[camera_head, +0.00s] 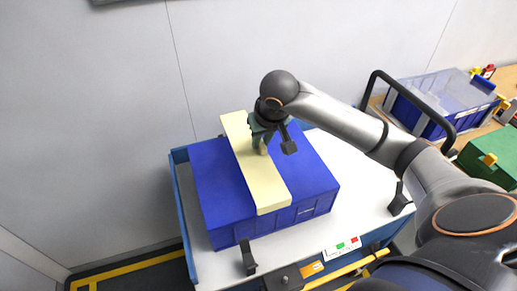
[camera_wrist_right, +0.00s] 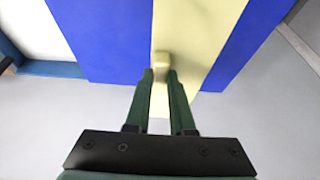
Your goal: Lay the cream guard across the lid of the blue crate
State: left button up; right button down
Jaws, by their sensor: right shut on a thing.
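The cream guard (camera_head: 256,172) is a long flat strip lying across the lid of the blue crate (camera_head: 216,196), running from the back edge to the front edge. My right gripper (camera_head: 262,146) is above the guard's back half, shut on the guard's small raised knob (camera_wrist_right: 161,62). The fingers partly hide the knob. My left gripper is not in view.
The crate stands on a white-topped cart (camera_head: 357,182) with blue edges, against a grey wall. Black clamps (camera_head: 248,258) sit on the cart top. At right, a wooden bench holds a clear-lidded blue bin (camera_head: 432,105) and a green box (camera_head: 490,158).

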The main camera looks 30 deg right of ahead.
aim_at(258, 153)
jog(key=shift+w+a+f, duration=0.1)
jog(key=shift+w+f, duration=0.15)
jog(key=shift+f, duration=0.1)
jog(key=shift+w+f, duration=0.2)
jog(key=shift+f, duration=1.55)
jog(key=shift+f, duration=0.6)
jog(key=c, duration=0.8)
grip_release()
